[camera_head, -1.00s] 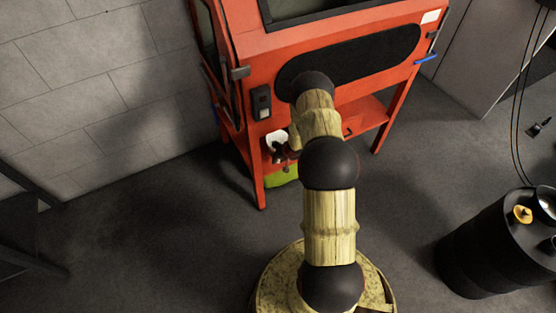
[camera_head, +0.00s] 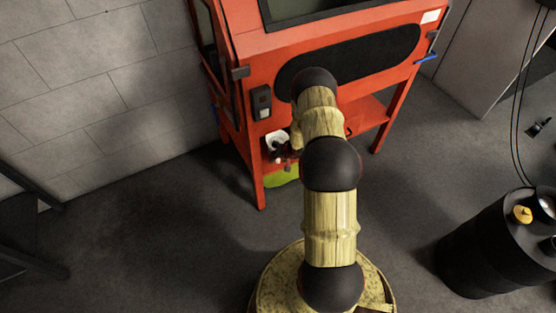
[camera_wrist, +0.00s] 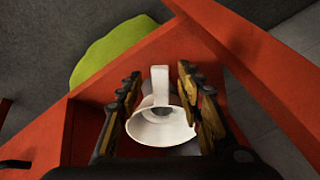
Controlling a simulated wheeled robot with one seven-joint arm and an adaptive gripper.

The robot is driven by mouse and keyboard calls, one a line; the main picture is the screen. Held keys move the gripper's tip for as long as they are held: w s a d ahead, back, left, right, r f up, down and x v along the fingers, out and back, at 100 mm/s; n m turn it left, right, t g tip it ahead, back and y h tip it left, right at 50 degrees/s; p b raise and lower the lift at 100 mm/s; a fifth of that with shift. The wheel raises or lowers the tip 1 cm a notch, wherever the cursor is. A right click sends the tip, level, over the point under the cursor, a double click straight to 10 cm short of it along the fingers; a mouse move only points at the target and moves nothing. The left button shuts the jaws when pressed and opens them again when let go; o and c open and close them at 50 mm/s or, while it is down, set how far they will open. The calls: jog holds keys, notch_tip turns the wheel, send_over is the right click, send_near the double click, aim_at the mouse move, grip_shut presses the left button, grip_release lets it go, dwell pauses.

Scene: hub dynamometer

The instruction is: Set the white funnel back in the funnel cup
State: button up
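The white funnel (camera_wrist: 160,128) lies between the two fingers of my gripper (camera_wrist: 160,88) in the wrist view. Its wide round mouth faces the camera, and a white tab sticks up from it between the fingertips. The fingers stand apart, with gaps on both sides of the tab; whether a finger touches the funnel's rim is unclear. In the head view the white funnel (camera_head: 276,138) shows at the red machine's lower left, partly covered by my dark gripper (camera_head: 280,155). A grey surface shows just below the funnel in the wrist view; I cannot tell whether it is the funnel cup.
The red machine (camera_head: 245,105) has a low shelf (camera_head: 365,117) and legs close around my gripper. A yellow-green object (camera_wrist: 105,48) is below the shelf edge. A black drum (camera_head: 490,245) with a yellow item (camera_head: 522,214) stands at right.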

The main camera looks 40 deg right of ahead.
jog(key=v, duration=1)
jog(key=shift+s+r, duration=0.15)
jog(key=s+d+r+n+g+h, duration=0.1)
jog(key=s+r+n+g+h, duration=0.15)
jog(key=s+r, duration=0.35)
jog(key=a+r+n, duration=0.1)
jog(key=a+r, duration=0.3)
jog(key=r, duration=0.5)
jog(key=w+a+r, duration=0.1)
jog(key=a+r, duration=0.3)
jog(key=r, duration=0.5)
jog(key=a+r+n, duration=0.1)
jog(key=a+r, duration=0.4)
jog(key=r, duration=0.4)
jog(key=s+a+r+n+t+y, duration=0.1)
jog(key=s+a+r+n, duration=0.1)
jog(key=s+a+r, duration=0.5)
jog(key=s+a+r+n+t+y, duration=0.1)
jog(key=s+a+r, duration=0.7)
jog(key=a, duration=0.8)
jog(key=s+n+y, duration=0.1)
jog(key=s, duration=0.2)
jog(key=shift+r+t, duration=0.25)
jog(key=shift+t, duration=0.1)
